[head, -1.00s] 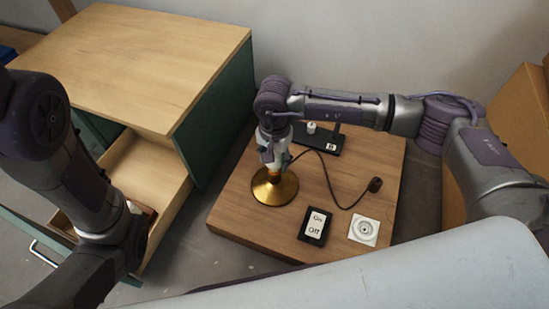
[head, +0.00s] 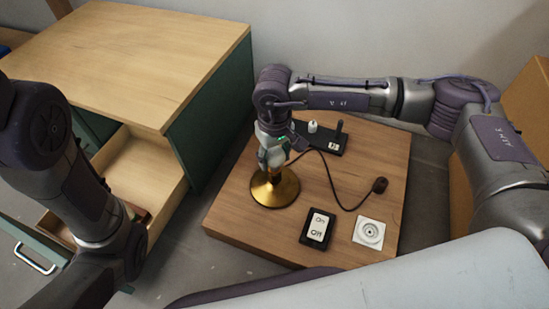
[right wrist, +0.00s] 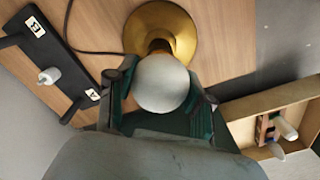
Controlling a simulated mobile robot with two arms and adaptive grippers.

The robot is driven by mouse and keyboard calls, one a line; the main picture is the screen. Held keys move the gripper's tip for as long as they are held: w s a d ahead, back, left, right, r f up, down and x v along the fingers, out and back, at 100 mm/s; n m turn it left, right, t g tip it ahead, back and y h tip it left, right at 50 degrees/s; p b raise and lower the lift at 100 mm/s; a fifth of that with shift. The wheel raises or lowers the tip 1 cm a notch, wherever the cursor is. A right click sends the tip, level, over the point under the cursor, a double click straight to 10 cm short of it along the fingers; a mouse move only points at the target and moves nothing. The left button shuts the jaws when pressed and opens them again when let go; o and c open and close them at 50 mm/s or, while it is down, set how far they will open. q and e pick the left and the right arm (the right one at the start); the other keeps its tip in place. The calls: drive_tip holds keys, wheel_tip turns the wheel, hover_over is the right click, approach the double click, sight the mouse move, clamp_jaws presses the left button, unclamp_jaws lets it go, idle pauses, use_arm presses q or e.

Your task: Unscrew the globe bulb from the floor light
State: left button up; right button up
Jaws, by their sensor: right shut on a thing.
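The floor light has a round gold base (head: 275,188) standing on the wooden platform, left of its middle. Its white globe bulb (right wrist: 162,83) shows in the right wrist view, above the gold base (right wrist: 180,30). My right gripper (head: 272,155) comes down from above over the lamp. In the right wrist view its dark green fingers (right wrist: 162,92) are shut on the globe bulb, one on each side. In the head view the gripper hides the bulb. Whether the bulb is still seated cannot be told. My left arm shows at the left, but its gripper is out of view.
The platform (head: 235,225) carries a black board (head: 330,145) with a white piece, an on/off switch (head: 317,229), a white socket (head: 369,233) and a dark cable (head: 335,190). A cabinet (head: 150,60) with an open drawer (head: 140,165) stands left.

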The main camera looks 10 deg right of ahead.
drive_tip(key=n+b, duration=0.1)
drive_tip(key=n, duration=0.3)
drive_tip(key=o, duration=1.2)
drive_tip(key=shift+c, duration=0.2)
